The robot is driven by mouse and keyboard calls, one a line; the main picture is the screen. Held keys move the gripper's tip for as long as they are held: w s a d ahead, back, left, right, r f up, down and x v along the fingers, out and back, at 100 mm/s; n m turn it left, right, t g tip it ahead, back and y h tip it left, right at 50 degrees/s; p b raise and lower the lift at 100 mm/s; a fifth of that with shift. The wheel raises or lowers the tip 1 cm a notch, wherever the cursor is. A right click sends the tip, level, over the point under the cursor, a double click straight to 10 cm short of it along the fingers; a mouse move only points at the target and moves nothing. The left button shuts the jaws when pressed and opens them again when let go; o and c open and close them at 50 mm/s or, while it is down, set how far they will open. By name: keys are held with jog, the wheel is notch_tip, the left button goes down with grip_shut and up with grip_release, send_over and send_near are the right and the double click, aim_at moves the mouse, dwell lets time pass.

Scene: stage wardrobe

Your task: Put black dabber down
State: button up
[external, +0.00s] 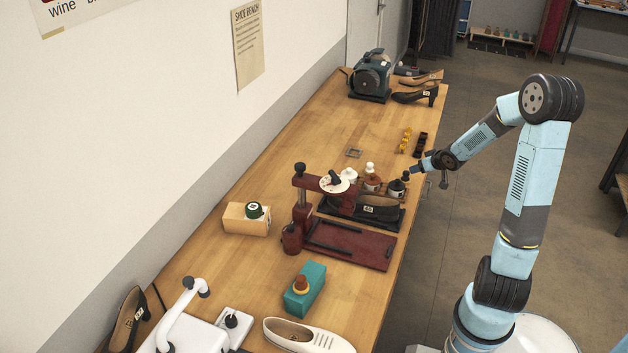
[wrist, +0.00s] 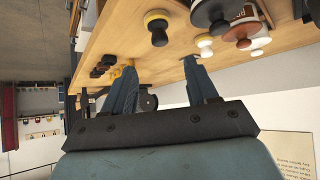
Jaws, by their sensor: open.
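A black-knobbed dabber with a pale yellow ring (wrist: 157,27) stands near the bench edge in the wrist view, apart from the fingers. In the external view, a small black knob (external: 407,175) close to my gripper appears to be the same dabber. My gripper (external: 418,167) is at the bench's right edge, just beside it. In the wrist view, my gripper (wrist: 160,67) has its two fingers spread with nothing between them.
A dark red press (external: 345,244) and a black shoe (external: 378,207) are nearby. Small yellow pieces (external: 405,140) lie farther back. The bench (external: 300,130) has clear room at back left.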

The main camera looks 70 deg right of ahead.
aim_at(407, 173)
jog(key=shift+x, duration=6.55)
jog(key=shift+a, duration=0.1)
jog(key=shift+f, duration=0.1)
grip_shut()
